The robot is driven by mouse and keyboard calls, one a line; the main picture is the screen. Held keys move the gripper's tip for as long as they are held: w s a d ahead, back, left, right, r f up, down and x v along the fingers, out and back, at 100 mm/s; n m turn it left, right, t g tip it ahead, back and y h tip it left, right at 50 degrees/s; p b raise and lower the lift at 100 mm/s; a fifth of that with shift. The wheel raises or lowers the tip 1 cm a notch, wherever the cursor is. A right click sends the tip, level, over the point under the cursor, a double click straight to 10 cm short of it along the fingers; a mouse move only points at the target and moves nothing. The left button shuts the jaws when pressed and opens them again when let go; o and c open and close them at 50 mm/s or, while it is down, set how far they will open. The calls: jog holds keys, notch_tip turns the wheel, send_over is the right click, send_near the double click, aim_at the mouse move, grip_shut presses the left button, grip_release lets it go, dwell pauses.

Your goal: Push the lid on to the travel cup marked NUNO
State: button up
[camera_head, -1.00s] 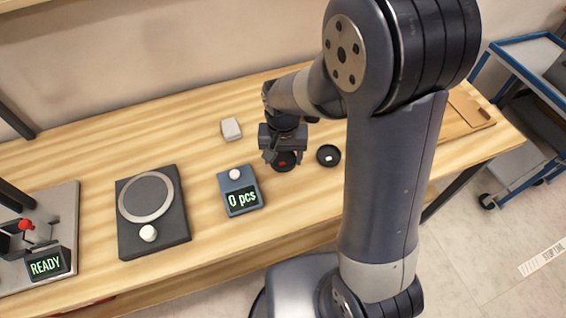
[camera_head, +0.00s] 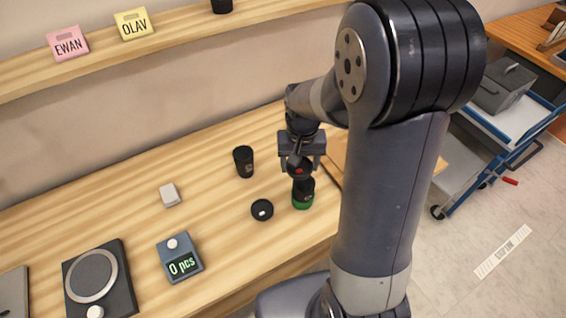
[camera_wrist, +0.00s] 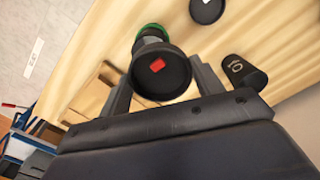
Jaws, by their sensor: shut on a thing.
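My gripper (camera_head: 299,164) is shut on a round black lid with a red mark (camera_wrist: 160,77), held level between the fingers. In the head view the lid (camera_head: 299,171) appears just above a black travel cup with a green base (camera_head: 303,203). That green base also shows behind the lid in the wrist view (camera_wrist: 150,29). I cannot tell whether lid and cup touch, and the cup's name is not readable. A second black cup (camera_head: 243,162) stands to the left; in the wrist view it (camera_wrist: 243,72) carries pale, partly visible lettering.
Another black lid with a white mark (camera_head: 262,210) lies on the table. A small white block (camera_head: 169,195), a blue counter reading 0 pcs (camera_head: 180,258) and a dark round-plated device (camera_head: 97,282) are further left. A shelf with name tags (camera_head: 69,43) runs above.

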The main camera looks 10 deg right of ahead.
aim_at(305, 176)
jog(key=shift+d+r, duration=0.25)
jog(key=shift+d, duration=0.7)
jog(key=shift+f, duration=0.15)
jog(key=shift+f+b, duration=2.4)
jog(key=shift+f, duration=0.7)
jog(key=shift+f, duration=0.1)
jog(key=o, duration=1.3)
